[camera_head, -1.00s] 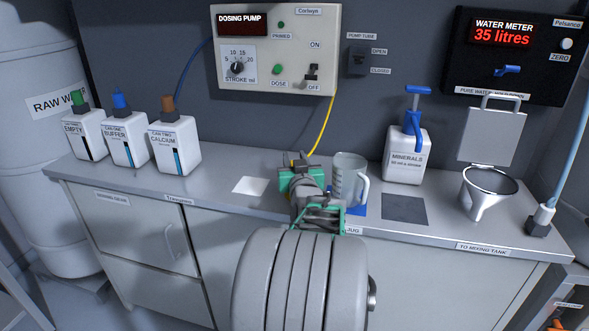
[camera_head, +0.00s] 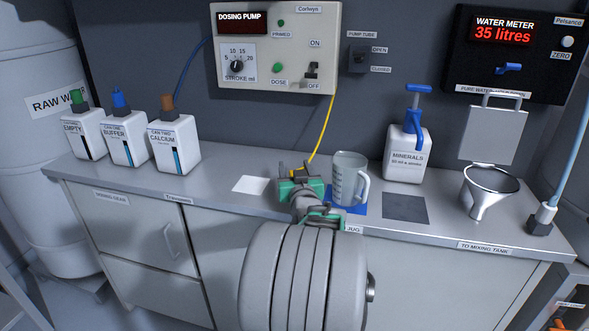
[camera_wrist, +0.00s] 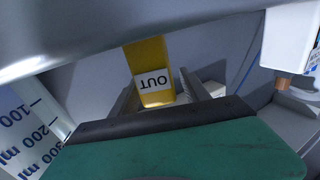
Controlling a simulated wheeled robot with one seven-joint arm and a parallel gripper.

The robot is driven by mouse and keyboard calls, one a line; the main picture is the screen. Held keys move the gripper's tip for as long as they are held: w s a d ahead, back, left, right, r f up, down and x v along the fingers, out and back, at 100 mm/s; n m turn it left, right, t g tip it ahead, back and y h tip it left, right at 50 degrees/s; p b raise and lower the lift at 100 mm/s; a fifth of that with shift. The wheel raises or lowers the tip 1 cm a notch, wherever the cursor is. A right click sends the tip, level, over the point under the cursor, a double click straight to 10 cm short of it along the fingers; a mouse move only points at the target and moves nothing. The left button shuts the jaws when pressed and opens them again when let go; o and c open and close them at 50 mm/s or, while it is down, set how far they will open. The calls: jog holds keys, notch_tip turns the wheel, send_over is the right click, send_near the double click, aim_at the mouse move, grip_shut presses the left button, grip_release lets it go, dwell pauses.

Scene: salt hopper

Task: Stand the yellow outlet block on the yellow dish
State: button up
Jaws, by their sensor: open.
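The yellow outlet block (camera_wrist: 150,65), with an upside-down OUT label, shows in the wrist view between the two grey fingers of my gripper (camera_wrist: 163,98). The fingers stand apart, with gaps beside the block; I cannot tell whether either touches it. In the head view my gripper (camera_head: 297,170) is over the back of the bench, left of the jug, and hides the block. The yellow tube (camera_head: 324,132) from the dosing pump runs down behind my gripper. I cannot make out the yellow dish in either view.
The clear jug (camera_head: 349,178) stands on a blue mat close to the right of my gripper. A white square (camera_head: 251,185) lies on the bench to the left. The minerals bottle (camera_head: 405,155), dark square (camera_head: 405,209) and funnel (camera_head: 487,188) are farther right.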

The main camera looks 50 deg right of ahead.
jog(key=shift+r, duration=0.2)
jog(key=shift+s+a, duration=0.2)
jog(key=shift+s, duration=0.05)
jog(key=v, duration=1.1)
jog(key=shift+s+a, duration=0.1)
jog(key=shift+a, duration=0.05)
